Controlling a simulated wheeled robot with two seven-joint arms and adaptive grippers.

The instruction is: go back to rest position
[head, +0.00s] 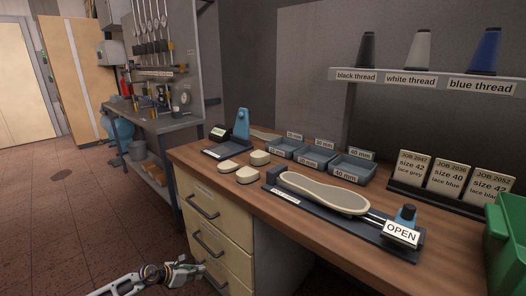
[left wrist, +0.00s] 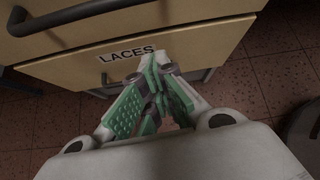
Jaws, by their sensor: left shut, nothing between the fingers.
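My left gripper (head: 198,268) is low at the bottom of the head view, beside the drawers under the bench and below the worktop. In the left wrist view its green-padded fingers (left wrist: 153,88) are together and empty. The drawers (head: 215,231) look closed. My right gripper is in neither view.
The wooden worktop (head: 425,262) carries a shoe last on a dark fixture (head: 322,192) with an OPEN sign, grey-blue bins (head: 352,168), job cards (head: 448,178) and a green crate (head: 507,245). Thread cones stand on a shelf (head: 430,80). The tiled floor (head: 80,215) at left is clear.

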